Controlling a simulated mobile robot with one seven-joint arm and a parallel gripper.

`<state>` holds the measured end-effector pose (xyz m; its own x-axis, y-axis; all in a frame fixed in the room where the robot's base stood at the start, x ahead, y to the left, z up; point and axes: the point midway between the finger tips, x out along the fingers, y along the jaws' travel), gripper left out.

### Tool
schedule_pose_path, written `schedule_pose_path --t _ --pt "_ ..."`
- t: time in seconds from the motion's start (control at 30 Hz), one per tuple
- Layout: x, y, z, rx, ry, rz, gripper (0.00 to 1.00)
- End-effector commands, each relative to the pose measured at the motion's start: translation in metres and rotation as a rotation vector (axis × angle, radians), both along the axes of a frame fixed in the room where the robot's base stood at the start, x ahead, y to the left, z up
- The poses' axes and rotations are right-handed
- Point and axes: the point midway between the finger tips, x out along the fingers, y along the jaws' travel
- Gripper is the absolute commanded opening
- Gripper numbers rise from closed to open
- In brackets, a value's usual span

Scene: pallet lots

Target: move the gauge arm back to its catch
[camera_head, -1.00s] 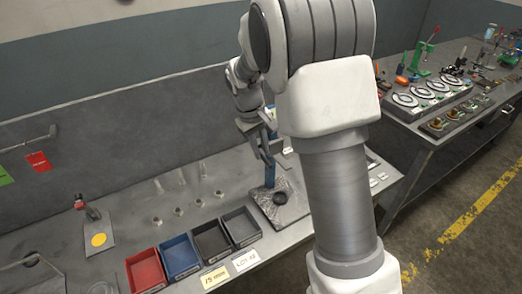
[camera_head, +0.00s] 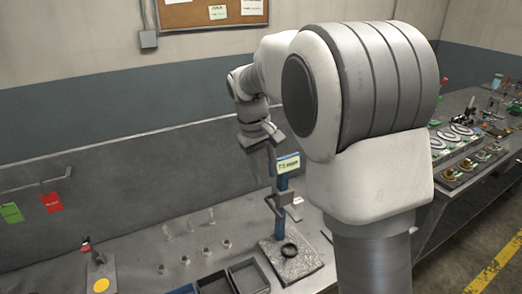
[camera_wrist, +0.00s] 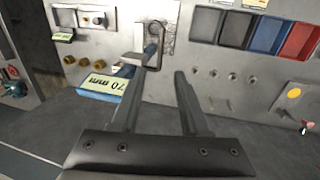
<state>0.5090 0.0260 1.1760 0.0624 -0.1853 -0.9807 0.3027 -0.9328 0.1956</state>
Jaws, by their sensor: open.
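The gauge stands on a speckled base plate (camera_head: 296,262) on the bench, with a blue post (camera_head: 280,228) and a yellow-green label (camera_head: 288,164) at its top. The label reads 70 mm in the wrist view (camera_wrist: 103,84). A grey bracket (camera_head: 273,205) juts from the post above a dark ring (camera_head: 289,250); it looks like the gauge arm, and also shows in the wrist view (camera_wrist: 154,50). My gripper (camera_head: 265,172) is open and empty, beside the post's upper part. In the wrist view its fingers (camera_wrist: 158,75) are apart, with the label by one finger. Contact cannot be told.
Bins (camera_head: 248,276) stand left of the base plate, with several small pegs (camera_head: 185,260) behind them. A plate with a yellow disc (camera_head: 101,285) lies further left. The back panel (camera_head: 130,190) rises close behind. A second bench (camera_head: 470,190) is at the right.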

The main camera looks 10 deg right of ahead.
Motion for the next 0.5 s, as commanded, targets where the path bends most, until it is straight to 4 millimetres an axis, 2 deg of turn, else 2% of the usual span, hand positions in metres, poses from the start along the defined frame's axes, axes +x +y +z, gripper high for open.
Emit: schedule_pose_path --t 0.03,0.2,0.33,0.5 --pt "0.000 0.003 0.013 0.001 -0.006 0.001 0.45" --pt "-0.002 0.009 0.044 0.000 -0.004 0.002 0.45" --pt "-0.003 0.011 0.058 0.000 -0.002 0.000 0.45" --pt "-0.004 0.012 0.064 0.000 -0.001 0.000 0.45"
